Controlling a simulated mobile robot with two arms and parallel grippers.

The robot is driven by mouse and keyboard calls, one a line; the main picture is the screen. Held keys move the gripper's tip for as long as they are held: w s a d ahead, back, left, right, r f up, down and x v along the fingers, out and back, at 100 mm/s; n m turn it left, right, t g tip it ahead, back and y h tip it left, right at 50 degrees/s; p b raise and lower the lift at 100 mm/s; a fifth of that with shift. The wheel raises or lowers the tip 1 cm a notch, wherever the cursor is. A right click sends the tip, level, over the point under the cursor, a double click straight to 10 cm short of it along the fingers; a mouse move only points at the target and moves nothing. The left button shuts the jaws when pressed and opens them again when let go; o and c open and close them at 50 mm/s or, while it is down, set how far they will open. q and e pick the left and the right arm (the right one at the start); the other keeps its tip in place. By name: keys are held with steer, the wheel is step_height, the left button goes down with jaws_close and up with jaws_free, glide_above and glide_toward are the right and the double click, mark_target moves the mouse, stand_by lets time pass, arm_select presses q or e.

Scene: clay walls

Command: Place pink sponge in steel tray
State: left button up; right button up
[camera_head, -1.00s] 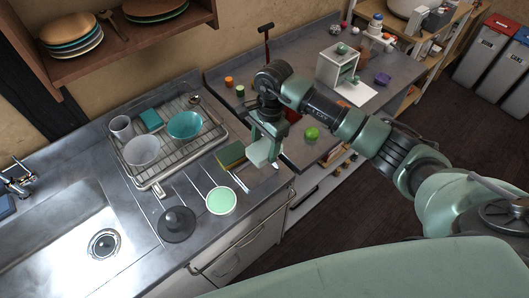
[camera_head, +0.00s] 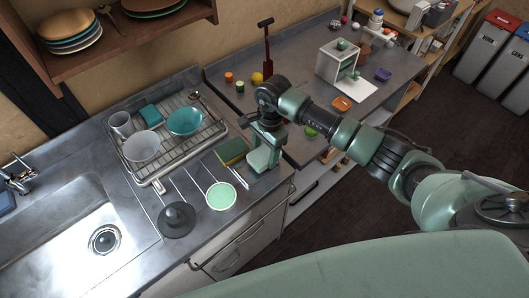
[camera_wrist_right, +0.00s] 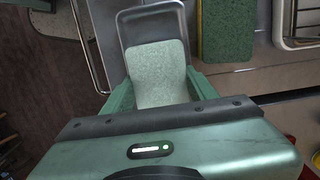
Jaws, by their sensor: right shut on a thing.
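A pale grey-green pad (camera_wrist_right: 157,72), the only thing here that could be the task's sponge, sits between the fingers of my right gripper (camera_wrist_right: 160,88); no pink shows on it. The gripper is shut on it. In the head view the right gripper (camera_head: 263,160) points down at the counter's right end, with the pad low between its fingers. The steel tray (camera_wrist_right: 150,14) shows in the right wrist view as a grey metal rim around and beyond the pad. I cannot tell whether the pad touches the tray's floor. My left gripper is not in view.
A green-and-yellow sponge (camera_head: 232,151) lies just left of the gripper. The sink (camera_head: 70,255) is at left; the counter's front edge is close.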

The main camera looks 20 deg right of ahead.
mark_target(268, 151)
steer(key=shift+f, duration=0.25)
steer(key=shift+r, duration=0.1)
steer(key=o, duration=1.3)
steer(key=shift+r+p, duration=0.6)
steer(key=shift+p, duration=0.05)
steer(key=shift+w+r, duration=0.15)
steer(key=shift+r, duration=0.2)
step_height(268, 151, up, 11)
steer(key=d+b, duration=0.1)
steer(key=b, duration=0.3)
steer(key=shift+d, duration=0.15)
